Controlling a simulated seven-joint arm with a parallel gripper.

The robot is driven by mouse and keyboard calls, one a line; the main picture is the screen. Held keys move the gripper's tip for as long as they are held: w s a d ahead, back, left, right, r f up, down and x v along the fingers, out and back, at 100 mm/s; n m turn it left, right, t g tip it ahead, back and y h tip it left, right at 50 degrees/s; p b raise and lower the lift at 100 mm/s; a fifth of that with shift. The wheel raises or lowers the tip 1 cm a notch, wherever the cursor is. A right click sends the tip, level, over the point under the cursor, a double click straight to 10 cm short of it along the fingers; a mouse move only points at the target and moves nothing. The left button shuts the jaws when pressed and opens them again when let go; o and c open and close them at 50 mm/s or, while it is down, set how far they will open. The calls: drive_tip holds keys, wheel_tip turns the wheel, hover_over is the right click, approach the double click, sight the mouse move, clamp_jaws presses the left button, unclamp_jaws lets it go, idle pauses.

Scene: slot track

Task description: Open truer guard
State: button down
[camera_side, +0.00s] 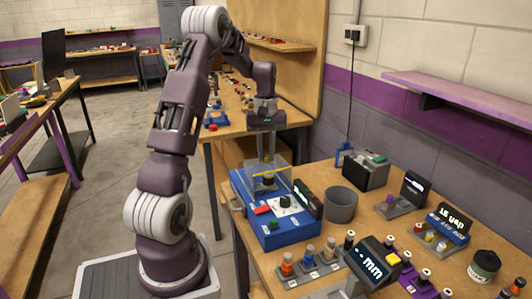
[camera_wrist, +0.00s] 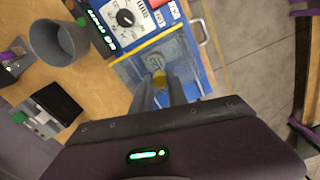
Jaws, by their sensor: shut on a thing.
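The truer is a blue bench machine (camera_side: 243,197) with a white dial panel, near the left edge of the workbench. Its guard (camera_side: 277,183) is a clear, greyish cover with a yellow strip along one edge; it sits over the machine's rear part. My gripper (camera_side: 266,158) points down over the guard.
A grey cup (camera_side: 341,204) stands right of the machine, with a small dark display (camera_side: 308,200) between them. A black box (camera_side: 365,171) is behind. Colored pegs in a rack (camera_side: 308,262) and a "mm" display (camera_side: 372,262) stand in front. Open floor lies left of the bench.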

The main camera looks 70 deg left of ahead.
idle(0.8)
drive_tip(key=a, duration=0.9)
drive_tip(key=shift+a, duration=0.4)
drive_tip(key=c, duration=1.3)
unclamp_jaws()
wheel_tip(320, 180, up, 7)
drive_tip(key=shift+r, duration=0.1)
